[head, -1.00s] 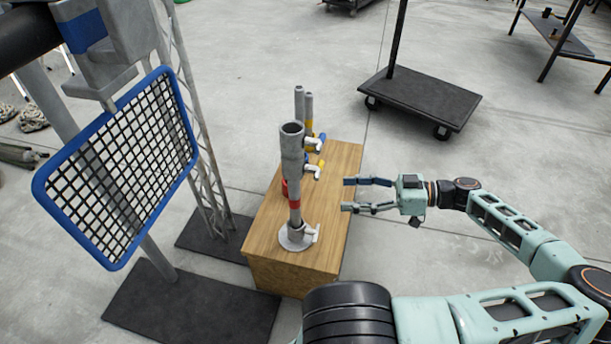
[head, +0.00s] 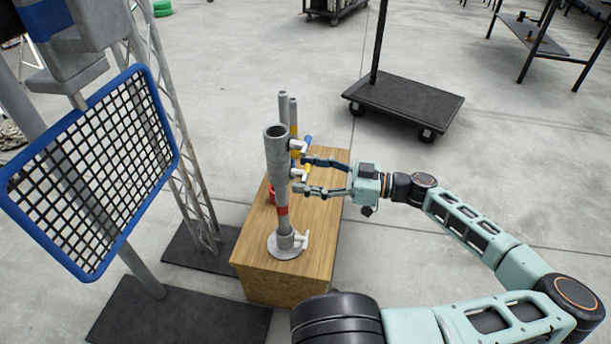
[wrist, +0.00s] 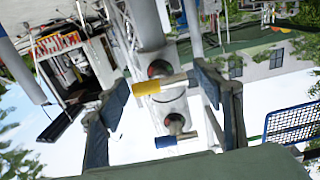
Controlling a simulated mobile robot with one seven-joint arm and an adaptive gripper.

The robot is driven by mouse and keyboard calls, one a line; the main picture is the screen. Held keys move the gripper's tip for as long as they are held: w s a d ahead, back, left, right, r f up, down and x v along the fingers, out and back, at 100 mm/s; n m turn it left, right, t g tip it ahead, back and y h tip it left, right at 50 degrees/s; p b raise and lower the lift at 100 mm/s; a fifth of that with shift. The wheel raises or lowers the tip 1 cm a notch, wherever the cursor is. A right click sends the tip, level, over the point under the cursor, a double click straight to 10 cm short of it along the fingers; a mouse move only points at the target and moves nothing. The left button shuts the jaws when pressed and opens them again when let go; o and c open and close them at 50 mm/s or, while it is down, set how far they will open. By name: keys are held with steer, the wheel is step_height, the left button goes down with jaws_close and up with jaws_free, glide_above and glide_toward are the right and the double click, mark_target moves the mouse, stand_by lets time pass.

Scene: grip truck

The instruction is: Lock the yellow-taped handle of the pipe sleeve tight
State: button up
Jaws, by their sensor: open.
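The pipe sleeve (head: 276,155) is a grey upright tube on a stand with a round base. Its yellow-taped handle (wrist: 148,87) sticks out sideways from a white fitting in the wrist view. In the head view its white part (head: 299,174) shows, with the tape mostly hidden by my gripper. My gripper (head: 302,175) is open, with its fingers on either side of this handle. In the wrist view the handle lies between the two fingers (wrist: 166,97), with no clear grip on it. A blue-taped handle (wrist: 168,141) is close by, and it also shows in the head view (head: 303,144).
The stand is on a wooden box (head: 318,223). A white handle (head: 301,240) is low on the stand. A blue-framed mesh (head: 165,103) and a lattice stand are at left. A black cart (head: 405,100) stands behind.

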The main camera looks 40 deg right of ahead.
steer(key=shift+w+a, duration=0.1)
steer(key=shift+w, duration=0.05)
steer(key=shift+c, duration=0.4)
steer(key=c, duration=1.1)
